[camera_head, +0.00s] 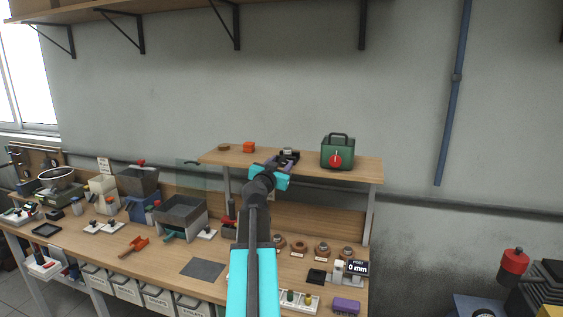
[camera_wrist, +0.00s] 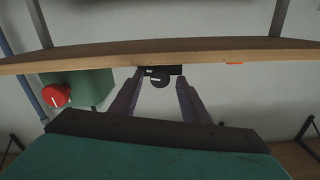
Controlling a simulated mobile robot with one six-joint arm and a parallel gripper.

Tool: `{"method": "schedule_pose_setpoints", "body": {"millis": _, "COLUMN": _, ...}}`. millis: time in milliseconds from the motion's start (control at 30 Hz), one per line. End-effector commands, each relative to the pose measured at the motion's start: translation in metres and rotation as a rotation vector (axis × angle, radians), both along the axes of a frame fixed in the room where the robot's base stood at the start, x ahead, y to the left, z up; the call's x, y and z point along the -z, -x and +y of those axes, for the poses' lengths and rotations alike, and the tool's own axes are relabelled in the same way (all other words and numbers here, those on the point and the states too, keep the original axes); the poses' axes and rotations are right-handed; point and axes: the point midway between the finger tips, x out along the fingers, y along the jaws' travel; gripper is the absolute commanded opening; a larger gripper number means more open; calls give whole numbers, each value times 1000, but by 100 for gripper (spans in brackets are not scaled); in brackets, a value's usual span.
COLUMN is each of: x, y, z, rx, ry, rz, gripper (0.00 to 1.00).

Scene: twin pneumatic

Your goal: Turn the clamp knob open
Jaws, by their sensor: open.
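A round black knob with a pale mark (camera_wrist: 159,79) sits on a dark block (camera_wrist: 175,70) at the shelf edge; it looks like the clamp knob. In the wrist view, which appears upside down, it lies between the far ends of my gripper's purple fingers (camera_wrist: 157,88). My gripper is open, with a gap visible on both sides of the knob. Whether either finger touches it, I cannot tell. In the head view, my gripper (camera_head: 288,160) reaches the raised shelf, and the dark block (camera_head: 289,152) shows just behind it. The knob is hidden there.
A green case with a red knob (camera_head: 337,152) stands on the raised shelf (camera_head: 365,170), right of my gripper. An orange block (camera_head: 249,147) and a small brown disc (camera_head: 223,147) lie to its left. The workbench (camera_head: 150,262) below is crowded with machines and small parts.

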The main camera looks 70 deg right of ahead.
Motion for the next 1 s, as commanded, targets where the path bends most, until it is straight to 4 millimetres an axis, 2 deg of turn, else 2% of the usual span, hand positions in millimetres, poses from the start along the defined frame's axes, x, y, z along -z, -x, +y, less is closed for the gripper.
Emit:
{"method": "schedule_pose_setpoints", "body": {"millis": 433, "x": 0, "y": 0, "z": -5, "rx": 0, "ry": 0, "rz": -1, "gripper": 42}}
{"method": "schedule_pose_setpoints", "body": {"millis": 667, "x": 0, "y": 0, "z": -5, "rx": 1, "ry": 0, "rz": -1, "gripper": 3}}
{"method": "schedule_pose_setpoints", "body": {"millis": 700, "x": 0, "y": 0, "z": -11, "rx": 2, "ry": 0, "rz": -1, "gripper": 2}}
{"method": "schedule_pose_setpoints", "body": {"millis": 1000, "x": 1, "y": 0, "z": -5, "rx": 1, "ry": 1, "rz": 22, "gripper": 2}}
